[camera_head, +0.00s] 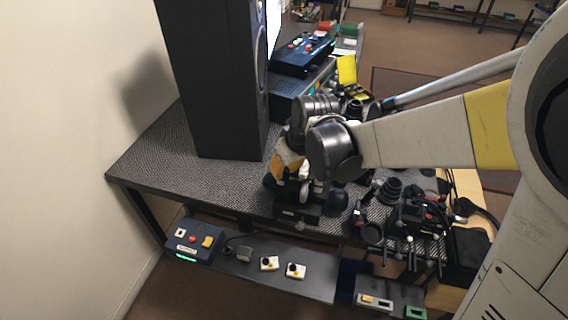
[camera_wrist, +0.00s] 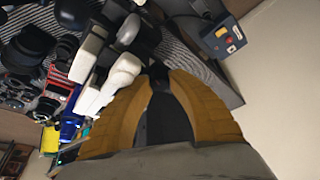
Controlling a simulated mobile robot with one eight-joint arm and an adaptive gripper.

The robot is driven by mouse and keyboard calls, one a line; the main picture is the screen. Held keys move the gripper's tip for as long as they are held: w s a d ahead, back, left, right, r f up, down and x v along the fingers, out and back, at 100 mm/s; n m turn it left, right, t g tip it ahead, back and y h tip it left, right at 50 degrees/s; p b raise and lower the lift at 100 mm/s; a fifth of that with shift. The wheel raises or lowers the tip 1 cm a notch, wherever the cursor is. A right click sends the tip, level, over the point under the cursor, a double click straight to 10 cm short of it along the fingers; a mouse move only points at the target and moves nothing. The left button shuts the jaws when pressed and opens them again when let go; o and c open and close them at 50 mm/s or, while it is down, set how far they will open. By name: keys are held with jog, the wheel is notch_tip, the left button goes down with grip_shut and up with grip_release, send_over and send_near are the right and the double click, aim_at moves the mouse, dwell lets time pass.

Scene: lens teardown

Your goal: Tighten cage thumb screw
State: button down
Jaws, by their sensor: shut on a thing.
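My gripper (camera_head: 290,168) is over the front edge of the patterned bench in the head view, partly hidden by my own arm. In the wrist view its two yellow fingers (camera_wrist: 160,76) close on a dark part (camera_wrist: 159,86) between their tips. I cannot tell for sure whether that part is the cage thumb screw. A black block (camera_head: 290,213) with a small round knob (camera_head: 300,225) at its front sits just below my gripper in the head view. A black camera rig with rods (camera_head: 410,218) stands to the right.
A tall black speaker (camera_head: 205,80) stands left of my gripper. Lens parts (camera_head: 390,190) crowd the bench (camera_head: 150,150) to the right; its left end is bare. A lower shelf (camera_head: 320,285) bears a blue control box (camera_head: 194,240) and small switches. A yellow case (camera_head: 347,70) stands behind.

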jog(key=c, duration=1.5)
grip_release()
jog(key=shift+o, duration=0.2)
